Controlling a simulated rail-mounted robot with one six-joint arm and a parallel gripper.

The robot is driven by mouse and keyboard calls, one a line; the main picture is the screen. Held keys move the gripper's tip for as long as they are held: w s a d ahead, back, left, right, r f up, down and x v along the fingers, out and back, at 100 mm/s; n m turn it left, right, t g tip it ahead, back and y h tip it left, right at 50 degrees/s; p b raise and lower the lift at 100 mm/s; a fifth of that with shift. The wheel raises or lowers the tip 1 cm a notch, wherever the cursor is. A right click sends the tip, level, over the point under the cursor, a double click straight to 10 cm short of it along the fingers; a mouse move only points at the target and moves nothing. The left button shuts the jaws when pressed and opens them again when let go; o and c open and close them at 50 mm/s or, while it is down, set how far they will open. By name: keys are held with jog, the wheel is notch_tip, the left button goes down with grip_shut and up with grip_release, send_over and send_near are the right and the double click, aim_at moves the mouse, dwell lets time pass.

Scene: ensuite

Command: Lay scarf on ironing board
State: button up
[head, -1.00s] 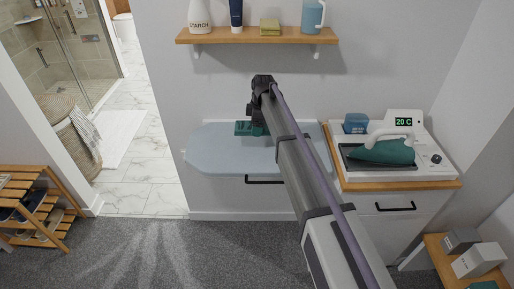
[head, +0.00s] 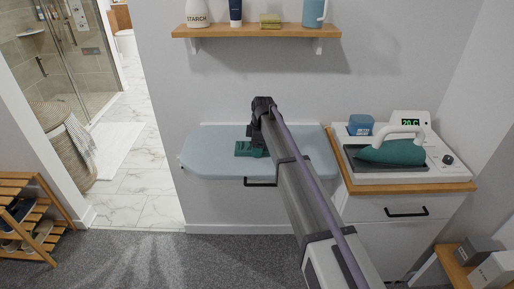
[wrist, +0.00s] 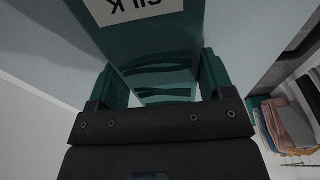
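The ironing board (head: 205,152) is a pale blue flat board against the wall, left of the cabinet. My gripper (head: 254,147) is over its middle, at the end of my extended arm. A folded teal scarf (head: 246,151) shows at the gripper, over the board. In the wrist view the teal scarf (wrist: 150,40) fills the space between the two fingers (wrist: 164,85) and carries a white label reading SILK. The gripper looks shut on it. I cannot tell whether the scarf touches the board. My gripper and arm hide part of the board.
A teal iron (head: 392,152) rests on its station on the wooden-topped cabinet (head: 410,188) at the right. A wall shelf (head: 256,32) with bottles hangs above the board. A wicker basket (head: 60,145) and a shoe rack (head: 30,215) stand at the left.

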jog(key=o, duration=0.5)
jog(key=shift+c, duration=0.2)
jog(key=shift+r, duration=0.1)
notch_tip(320, 180, up, 12)
jog(key=d+p, duration=0.1)
jog(key=p, duration=1.1)
jog(key=shift+d, duration=0.25)
jog(key=s+d+m, duration=0.6)
jog(key=s+d, duration=0.1)
jog(key=s, duration=0.4)
jog(key=s+d+m+h, duration=0.1)
jog(key=s+d+m, duration=0.5)
jog(key=s, duration=0.6)
jog(key=s+d+m, duration=0.6)
jog(key=s+d, duration=0.3)
jog(key=s, duration=0.3)
jog(key=shift+m, duration=0.4)
